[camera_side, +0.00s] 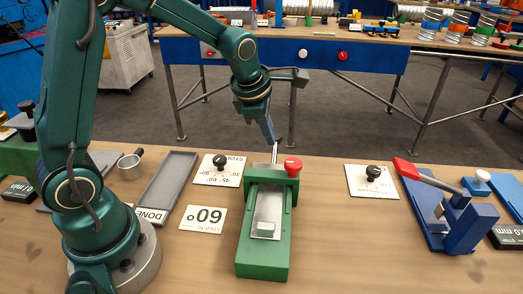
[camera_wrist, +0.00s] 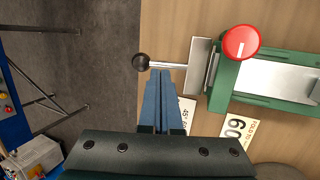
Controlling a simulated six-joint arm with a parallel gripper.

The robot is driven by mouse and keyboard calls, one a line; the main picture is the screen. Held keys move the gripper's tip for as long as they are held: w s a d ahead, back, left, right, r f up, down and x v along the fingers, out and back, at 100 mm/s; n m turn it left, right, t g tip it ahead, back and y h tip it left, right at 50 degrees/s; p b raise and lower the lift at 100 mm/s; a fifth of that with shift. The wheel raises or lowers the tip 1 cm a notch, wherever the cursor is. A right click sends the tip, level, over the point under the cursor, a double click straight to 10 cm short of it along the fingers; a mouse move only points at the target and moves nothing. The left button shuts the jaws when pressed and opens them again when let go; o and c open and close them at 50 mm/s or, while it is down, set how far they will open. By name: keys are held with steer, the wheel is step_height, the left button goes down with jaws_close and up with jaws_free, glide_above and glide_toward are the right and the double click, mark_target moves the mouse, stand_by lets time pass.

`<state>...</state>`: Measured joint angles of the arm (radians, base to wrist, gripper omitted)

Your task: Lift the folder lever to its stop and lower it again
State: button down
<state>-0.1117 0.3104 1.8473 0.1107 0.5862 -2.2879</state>
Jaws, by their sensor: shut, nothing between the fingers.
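The green folder (camera_side: 262,265) stands on the bench with a metal strip (camera_side: 267,212) lying along it and a red knob (camera_side: 293,166) on its right side. Its lever (camera_side: 275,152) is a thin metal rod at the far end, standing roughly upright in the side view. In the wrist view the lever (camera_wrist: 170,65) ends in a black ball (camera_wrist: 141,62) and joins a grey plate (camera_wrist: 199,66). My gripper (camera_side: 271,139) is shut, with its blue fingertips (camera_wrist: 164,73) right by the rod between ball and plate. I cannot tell whether they touch it.
A "60°" card (camera_side: 203,219) and a dial card (camera_side: 221,170) lie left of the folder. A grey tray (camera_side: 167,183) marked DONE is farther left. Another dial card (camera_side: 372,181) and a blue tool (camera_side: 455,222) with a red handle stand to the right.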

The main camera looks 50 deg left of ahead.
mark_target(275, 154)
steer(key=shift+x, duration=1.2)
steer(key=shift+w+a+f+g+h, duration=0.3)
steer(key=shift+a+f+g+h, duration=0.1)
steer(key=shift+f+g+h, duration=0.1)
steer(key=shift+w+a+f+g+h, duration=0.1)
steer(key=shift+w+f+g+h, duration=0.05)
steer(key=shift+f+g+h, duration=0.25)
steer(key=shift+w+f, duration=0.15)
steer(key=shift+f, duration=0.25)
steer(key=shift+a, duration=0.1)
steer(key=shift+r, duration=0.1)
